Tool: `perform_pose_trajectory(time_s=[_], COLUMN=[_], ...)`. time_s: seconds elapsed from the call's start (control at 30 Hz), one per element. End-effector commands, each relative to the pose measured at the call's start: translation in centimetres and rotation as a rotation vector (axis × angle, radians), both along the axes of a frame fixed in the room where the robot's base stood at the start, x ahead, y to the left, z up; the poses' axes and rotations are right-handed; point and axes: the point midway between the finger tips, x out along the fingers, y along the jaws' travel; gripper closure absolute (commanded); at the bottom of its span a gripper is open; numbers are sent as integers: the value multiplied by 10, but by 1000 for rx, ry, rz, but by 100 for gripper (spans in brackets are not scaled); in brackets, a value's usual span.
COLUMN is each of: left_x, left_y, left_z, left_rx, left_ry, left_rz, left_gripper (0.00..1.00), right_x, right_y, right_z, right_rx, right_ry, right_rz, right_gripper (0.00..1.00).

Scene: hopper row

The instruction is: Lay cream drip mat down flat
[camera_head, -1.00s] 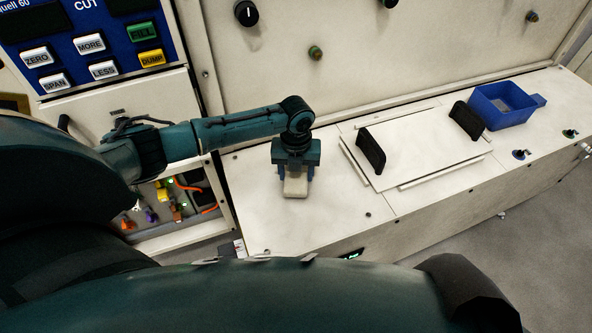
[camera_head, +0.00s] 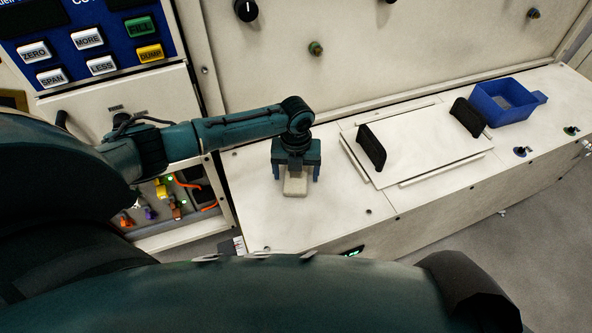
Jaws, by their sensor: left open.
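A small cream piece (camera_head: 295,187), which looks like the cream drip mat, is on the pale bench top (camera_head: 258,215) at the middle of the view. It appears to lie flat, but its far part is hidden under my left gripper. My left gripper (camera_head: 296,178) points down over it, open, with one blue finger on each side. I cannot tell whether the fingers touch it. My right gripper is not in view.
A white cover plate (camera_head: 425,145) with two black handles (camera_head: 371,147) (camera_head: 468,118) lies right of the gripper. A blue bin (camera_head: 503,103) stands beyond it. A panel wall (camera_head: 390,55) rises behind. The bench front left is clear.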

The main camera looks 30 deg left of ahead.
Motion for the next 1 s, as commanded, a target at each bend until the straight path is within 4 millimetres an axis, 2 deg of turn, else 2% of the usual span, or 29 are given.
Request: perform_pose_trajectory(time_s=[0.27,0.33,0.47,0.6,0.8,1.0], left_x=[0,1,0,1,1,0], left_y=[0,1,0,0,0,0], left_z=[0,8,32,65,106,128], left_rx=[0,0,0,-1,0,-1], left_ry=[0,-2,-3,-4,-3,-1], left_rz=[0,0,-1,-1,-1,0], left_gripper=[21,21,21,21,21,21], right_x=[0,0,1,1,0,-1], right_y=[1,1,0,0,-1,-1], right_z=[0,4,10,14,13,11], right_rx=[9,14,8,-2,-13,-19], right_ry=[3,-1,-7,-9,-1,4], right_rz=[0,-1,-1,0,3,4], right_gripper=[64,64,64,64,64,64])
